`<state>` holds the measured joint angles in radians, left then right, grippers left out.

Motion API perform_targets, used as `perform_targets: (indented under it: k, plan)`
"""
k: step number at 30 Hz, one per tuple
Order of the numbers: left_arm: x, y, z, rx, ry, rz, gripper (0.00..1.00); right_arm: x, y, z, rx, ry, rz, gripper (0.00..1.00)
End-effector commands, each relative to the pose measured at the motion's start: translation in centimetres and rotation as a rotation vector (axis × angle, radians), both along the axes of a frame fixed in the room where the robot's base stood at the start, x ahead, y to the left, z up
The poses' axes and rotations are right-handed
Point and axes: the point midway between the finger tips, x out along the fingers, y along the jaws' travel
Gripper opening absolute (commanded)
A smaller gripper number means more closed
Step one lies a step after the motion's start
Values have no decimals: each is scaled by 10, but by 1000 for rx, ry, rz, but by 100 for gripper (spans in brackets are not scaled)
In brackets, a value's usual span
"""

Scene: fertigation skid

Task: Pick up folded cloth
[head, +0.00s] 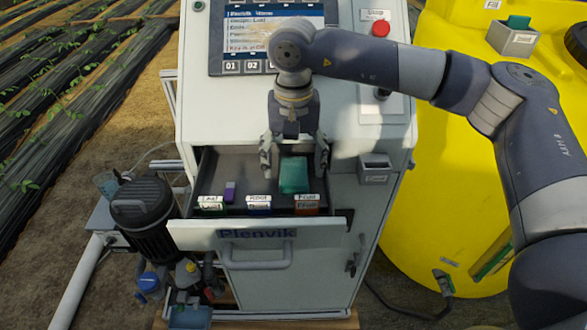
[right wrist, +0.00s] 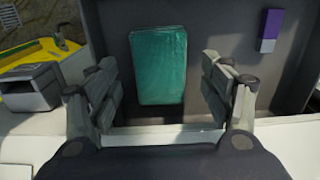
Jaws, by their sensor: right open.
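The folded cloth (head: 293,175) is a teal rectangle lying in the right part of the open drawer (head: 250,238) of the white cabinet. In the right wrist view the cloth (right wrist: 158,65) lies ahead of and between the two fingers. My right gripper (head: 294,160) is open above the drawer, its fingers on either side of the cloth. It also shows in the right wrist view (right wrist: 165,90), with nothing between the fingertips touching the cloth that I can see. My left gripper is not in view.
A small purple and white item (head: 230,191) lies left in the drawer. Labelled cards (head: 258,203) line the drawer's front. A small grey bin (head: 375,167) is fixed right of the drawer. A black motor (head: 145,215) stands at left, a yellow tank (head: 440,190) at right.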

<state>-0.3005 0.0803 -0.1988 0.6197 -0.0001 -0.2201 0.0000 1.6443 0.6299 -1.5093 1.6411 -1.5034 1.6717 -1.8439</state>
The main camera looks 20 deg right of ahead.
Motion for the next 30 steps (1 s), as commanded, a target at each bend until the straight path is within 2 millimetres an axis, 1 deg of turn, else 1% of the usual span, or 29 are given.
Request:
perform_targets:
  k: [1, 4, 10, 16, 17, 26, 30]
  plan:
    - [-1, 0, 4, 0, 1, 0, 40, 0, 0, -4, 0, 1, 0, 73]
    - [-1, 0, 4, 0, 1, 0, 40, -1, 0, -10, 0, 1, 1, 73]
    - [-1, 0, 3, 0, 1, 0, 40, 0, 0, -11, 0, 0, 1, 73]
    - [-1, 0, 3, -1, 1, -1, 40, 0, 0, -11, 1, 0, 1, 28]
    - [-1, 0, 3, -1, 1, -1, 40, 0, 0, -11, 0, 0, 1, 26]
    - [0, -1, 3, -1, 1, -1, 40, 0, 0, -11, 0, 0, 1, 26]
    - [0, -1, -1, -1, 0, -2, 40, 1, 1, -7, 1, -3, 1, 26]
